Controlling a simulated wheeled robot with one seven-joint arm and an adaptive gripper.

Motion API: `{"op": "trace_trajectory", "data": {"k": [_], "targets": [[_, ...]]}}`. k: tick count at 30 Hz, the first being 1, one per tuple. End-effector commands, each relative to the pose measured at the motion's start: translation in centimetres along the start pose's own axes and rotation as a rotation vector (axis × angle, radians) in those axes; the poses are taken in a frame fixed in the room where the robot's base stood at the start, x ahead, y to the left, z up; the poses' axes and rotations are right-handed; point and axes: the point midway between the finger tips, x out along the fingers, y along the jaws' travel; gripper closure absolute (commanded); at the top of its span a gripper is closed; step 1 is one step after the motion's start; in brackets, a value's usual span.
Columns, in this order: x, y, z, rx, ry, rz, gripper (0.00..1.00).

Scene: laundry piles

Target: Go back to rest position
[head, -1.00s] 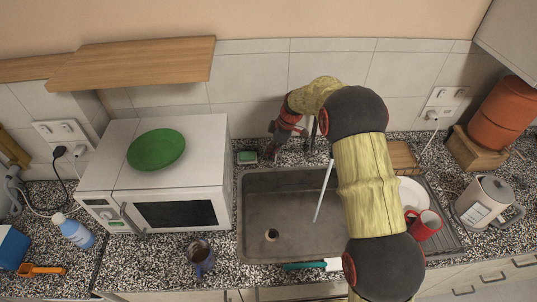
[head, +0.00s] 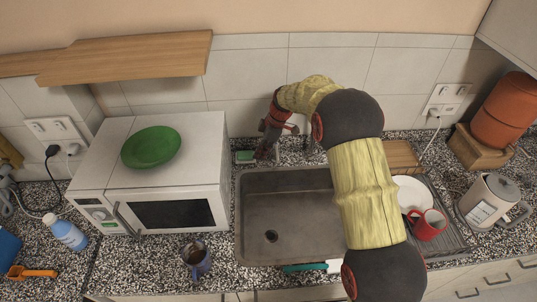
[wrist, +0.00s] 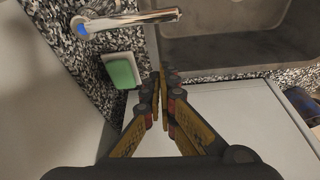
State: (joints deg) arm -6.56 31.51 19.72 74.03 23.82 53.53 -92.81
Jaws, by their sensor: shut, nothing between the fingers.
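My gripper (head: 262,154) hangs over the back left corner of the sink, beside the green sponge. In the wrist view its two fingers (wrist: 162,78) are together with nothing between them. My arm bends from the right of the sink up and over to the back wall. In the wrist view the metal tap (wrist: 130,20) lies apart from the fingertips, and the green sponge (wrist: 122,73) sits in a white dish just to their left. In the head view my arm hides most of the tap.
The sink (head: 285,182) is empty and no water stream shows. A white microwave (head: 175,215) with a green plate (head: 151,147) on top stands left. A dark mug (head: 196,262) is at the front. A red mug (head: 429,224), white plate (head: 412,193) and kettle (head: 488,201) are right.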

Motion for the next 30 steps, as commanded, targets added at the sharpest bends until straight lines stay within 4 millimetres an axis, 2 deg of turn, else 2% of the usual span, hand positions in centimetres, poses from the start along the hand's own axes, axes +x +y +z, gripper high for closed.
{"op": "trace_trajectory", "data": {"k": [1,3,12,17,23,26,30], "targets": [[-2.0,0.4,0.3,0.002,0.000,0.010,1.00],[-3.6,0.4,0.3,0.002,0.000,0.010,1.00],[-8.7,0.4,0.3,0.003,0.000,0.006,1.00],[-9.7,0.4,0.4,0.003,-0.001,0.004,1.00],[-9.9,0.4,0.4,0.013,-0.001,0.004,1.00],[-9.9,0.4,0.4,0.071,0.000,0.006,1.00],[-9.4,0.3,1.0,0.260,-0.015,0.011,1.00]]}}
